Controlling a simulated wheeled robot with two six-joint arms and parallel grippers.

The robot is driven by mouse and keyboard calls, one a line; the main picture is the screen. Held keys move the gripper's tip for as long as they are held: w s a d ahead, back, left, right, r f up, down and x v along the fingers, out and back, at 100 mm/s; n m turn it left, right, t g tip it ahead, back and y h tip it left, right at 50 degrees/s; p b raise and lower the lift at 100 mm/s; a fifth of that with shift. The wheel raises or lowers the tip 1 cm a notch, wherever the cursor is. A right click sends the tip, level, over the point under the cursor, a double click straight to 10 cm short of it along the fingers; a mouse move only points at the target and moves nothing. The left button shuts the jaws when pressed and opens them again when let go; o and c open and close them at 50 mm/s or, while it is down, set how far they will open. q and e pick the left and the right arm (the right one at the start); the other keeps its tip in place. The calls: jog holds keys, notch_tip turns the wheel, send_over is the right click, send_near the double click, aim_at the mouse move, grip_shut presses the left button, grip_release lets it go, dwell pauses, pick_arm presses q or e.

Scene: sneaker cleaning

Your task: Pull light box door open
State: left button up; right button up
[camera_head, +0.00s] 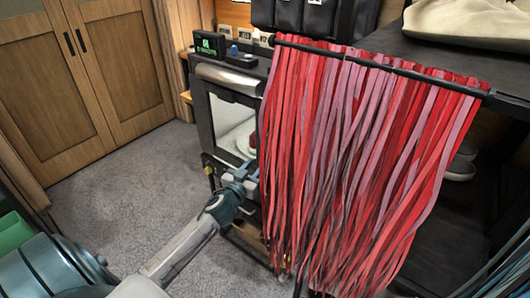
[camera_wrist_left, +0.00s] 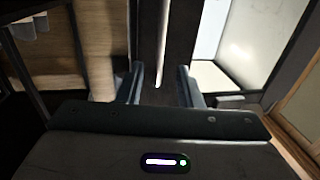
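The light box (camera_head: 201,115) is a dark-framed cabinet left of the red strips, with a silver bar (camera_head: 228,80) across its upper front and a pale, bright interior (camera_head: 230,118) showing through its front. My left gripper (camera_head: 248,176) is low at the box's front, beside the strips, which partly hide it. In the left wrist view my gripper (camera_wrist_left: 163,88) has its two fingers apart, with a dark upright edge (camera_wrist_left: 165,35) of the box between or just beyond them. I cannot tell whether they touch it. A bright interior (camera_wrist_left: 230,45) lies right of this edge. My right gripper is out of view.
A curtain of red and pink strips (camera_head: 350,150) hangs from a black rod, covering the box's right side. A small display unit (camera_head: 209,46) stands on top. Wooden cupboard doors (camera_head: 80,70) stand at the left. The grey carpet (camera_head: 120,190) between is clear.

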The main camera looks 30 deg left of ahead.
pick_arm(q)
jog(key=w+p, duration=0.2)
jog(key=w, duration=0.4)
jog(key=shift+a, duration=0.35)
jog(key=shift+w, duration=0.1)
grip_shut()
